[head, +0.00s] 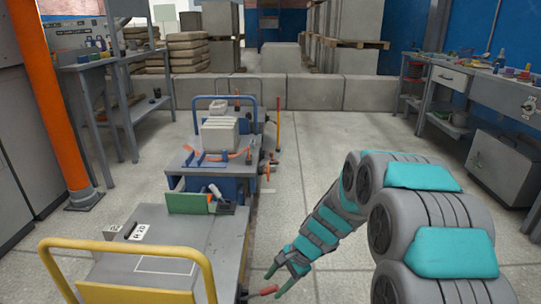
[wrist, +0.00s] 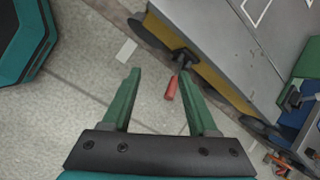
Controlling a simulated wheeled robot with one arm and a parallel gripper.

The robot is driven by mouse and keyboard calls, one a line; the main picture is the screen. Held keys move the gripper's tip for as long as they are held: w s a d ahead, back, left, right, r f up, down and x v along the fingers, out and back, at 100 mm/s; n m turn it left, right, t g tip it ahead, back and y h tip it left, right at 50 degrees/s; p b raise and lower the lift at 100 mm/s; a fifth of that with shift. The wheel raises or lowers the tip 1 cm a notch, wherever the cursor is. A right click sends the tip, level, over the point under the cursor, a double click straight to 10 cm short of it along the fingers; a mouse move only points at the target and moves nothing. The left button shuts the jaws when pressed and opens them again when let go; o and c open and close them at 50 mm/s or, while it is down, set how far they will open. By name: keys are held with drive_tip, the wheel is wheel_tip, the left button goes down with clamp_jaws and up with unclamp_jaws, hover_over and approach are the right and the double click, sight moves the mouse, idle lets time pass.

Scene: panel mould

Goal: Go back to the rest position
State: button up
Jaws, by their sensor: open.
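My gripper (head: 283,268) is at the end of my grey and teal arm, low over the floor at the right side of the near cart. In the wrist view my gripper (wrist: 158,80) is open, with two green fingers apart. A red handle (wrist: 171,88) on the cart's side shows between the fingers, close to the right one. No finger visibly grips it. The red handle also shows in the head view (head: 264,291) just left of the gripper. The near cart (head: 180,235) has a grey top and a yellow push bar.
A blue cart (head: 200,160) bearing grey blocks stands beyond the near cart. Workbenches stand at left (head: 85,65) and right (head: 480,85). An orange post (head: 50,95) rises at left. A low block wall (head: 300,91) crosses the back. Open floor (head: 320,150) lies right of the carts.

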drive_tip(key=s+d+r+n+g+h, duration=0.1)
drive_tip(key=s+d+r+n, duration=0.15)
drive_tip(key=s+r, duration=0.4)
drive_tip(key=s+d+r+n+h, duration=0.15)
drive_tip(key=s+r+n, duration=0.25)
drive_tip(key=s, duration=0.5)
drive_tip(key=s+d+r+n+h, duration=0.1)
drive_tip(key=s+d, duration=0.3)
drive_tip(key=s, duration=0.4)
drive_tip(key=s+d+r+n+g+h, duration=0.1)
drive_tip(key=s+d+r+n+h, duration=0.1)
drive_tip(key=s, duration=0.7)
drive_tip(key=d+r+n, duration=0.1)
drive_tip(key=d+n, duration=0.1)
drive_tip(key=d, duration=0.1)
drive_tip(key=shift+d, duration=0.2)
